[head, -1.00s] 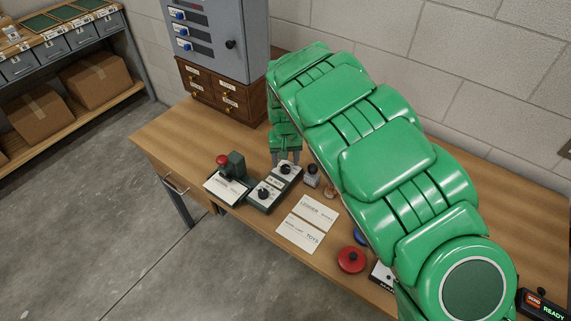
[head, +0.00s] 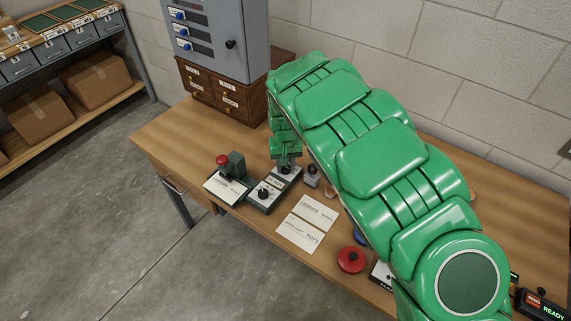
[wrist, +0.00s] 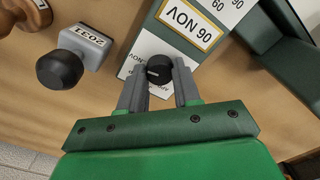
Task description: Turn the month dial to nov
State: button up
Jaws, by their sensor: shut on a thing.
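The month dial is a small black knob (wrist: 159,70) on the far end of a dark grey two-knob date device (head: 259,204). My gripper (wrist: 158,76) is shut on this knob, with one grey finger on each side of it. In the wrist view a gold-framed window (wrist: 188,22) beside the knob appears upside down and shows NOV with a two-digit number. In the head view my gripper (head: 287,162) reaches down at the far end of the device, and its fingers partly hide the knob. The second black knob (head: 263,193) is at the near end.
A grey stamp with a black knob (head: 312,175) stands close on the right. A red-topped hand press (head: 236,167) is on the left.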

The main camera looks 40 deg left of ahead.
jog(key=shift+n, duration=0.7)
jog(key=o, duration=1)
jog(key=shift+o, duration=0.2)
jog(key=shift+r, duration=0.15)
jog(key=shift+r, duration=3.75)
